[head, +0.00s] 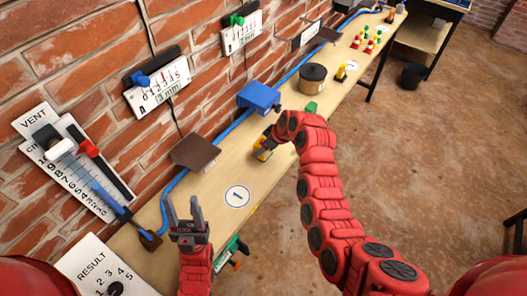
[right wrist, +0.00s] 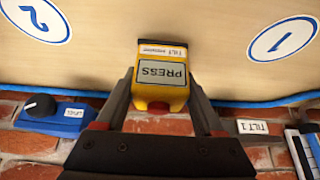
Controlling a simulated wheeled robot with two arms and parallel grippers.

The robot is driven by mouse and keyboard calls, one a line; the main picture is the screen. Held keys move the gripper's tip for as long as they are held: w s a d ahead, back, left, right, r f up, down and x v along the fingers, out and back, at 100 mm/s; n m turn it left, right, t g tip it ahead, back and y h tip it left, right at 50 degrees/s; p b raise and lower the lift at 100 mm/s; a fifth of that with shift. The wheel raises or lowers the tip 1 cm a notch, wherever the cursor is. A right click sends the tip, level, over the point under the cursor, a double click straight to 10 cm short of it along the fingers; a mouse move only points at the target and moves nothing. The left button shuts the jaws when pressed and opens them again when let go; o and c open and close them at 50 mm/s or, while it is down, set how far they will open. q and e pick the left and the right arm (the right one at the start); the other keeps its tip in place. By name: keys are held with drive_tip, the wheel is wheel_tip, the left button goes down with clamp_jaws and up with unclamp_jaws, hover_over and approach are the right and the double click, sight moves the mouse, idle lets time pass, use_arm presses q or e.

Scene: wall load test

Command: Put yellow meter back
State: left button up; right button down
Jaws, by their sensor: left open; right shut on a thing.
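The yellow meter (right wrist: 160,75) has a grey screen reading PRESS and a white label that seems to read TILT. My right gripper (right wrist: 163,98) is shut on its sides. In the head view the meter (head: 262,154) is low over or on the bench, partly hidden by my right gripper (head: 270,144); I cannot tell if it touches the wood. It is between the round mark 1 (head: 237,197) and the blue box (head: 259,97). My left gripper (head: 184,216) is open and empty above the bench's near end, left of mark 1.
The narrow bench (head: 215,180) runs along the brick wall. A brown plate (head: 195,151), a round brown drum (head: 312,78), a green block (head: 311,107) and another small yellow item (head: 342,72) are around. Wall gauges hang at left. The bench around mark 1 is clear.

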wheel_tip(320, 180, down, 3)
drive_tip(key=shift+r, duration=0.1)
drive_tip(key=shift+f+b, duration=0.25)
drive_tip(key=shift+b, duration=0.05)
unclamp_jaws()
drive_tip(key=shift+r, duration=0.1)
